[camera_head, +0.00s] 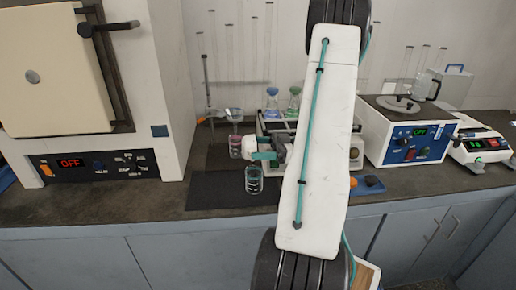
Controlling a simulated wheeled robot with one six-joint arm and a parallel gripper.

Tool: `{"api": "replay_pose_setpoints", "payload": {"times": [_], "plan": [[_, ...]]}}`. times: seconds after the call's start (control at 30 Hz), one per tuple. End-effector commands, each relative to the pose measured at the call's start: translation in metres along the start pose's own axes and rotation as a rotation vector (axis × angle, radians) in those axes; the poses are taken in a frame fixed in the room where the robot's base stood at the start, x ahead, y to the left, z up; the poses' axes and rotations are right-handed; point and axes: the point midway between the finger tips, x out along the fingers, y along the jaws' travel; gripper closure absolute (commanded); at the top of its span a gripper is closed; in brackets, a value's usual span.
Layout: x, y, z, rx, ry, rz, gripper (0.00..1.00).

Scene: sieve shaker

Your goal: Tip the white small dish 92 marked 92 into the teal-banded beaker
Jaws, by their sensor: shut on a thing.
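My gripper (262,155), with teal fingers, reaches left from behind my white arm link. It is shut on a small white object (249,142), which appears to be the white small dish 92. Its mark is too small to read, and I cannot tell how far it is tilted. A clear glass beaker (254,181) stands upright on the dark mat just below my gripper. It shows a faint teal tint near its upper part and seems to be the teal-banded beaker. The held dish is above the beaker and apart from it. I cannot see what is inside either.
Another beaker with reddish contents (235,148) stands behind and left of the gripper. Flasks (271,101) stand farther back. A furnace (70,90) fills the left, and a blue-fronted instrument (408,140) and a balance (478,146) stand right. The dark mat (215,195) is clear at front left.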

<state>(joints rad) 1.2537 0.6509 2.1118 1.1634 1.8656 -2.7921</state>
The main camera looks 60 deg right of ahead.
Motion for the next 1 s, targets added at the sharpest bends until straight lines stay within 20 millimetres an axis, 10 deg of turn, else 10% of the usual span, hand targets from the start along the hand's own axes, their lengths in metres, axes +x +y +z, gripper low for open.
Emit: {"api": "replay_pose_setpoints", "payload": {"times": [1.0], "plan": [[0.027, 0.000, -0.016, -0.008, -0.479, -0.003, 0.51]]}}
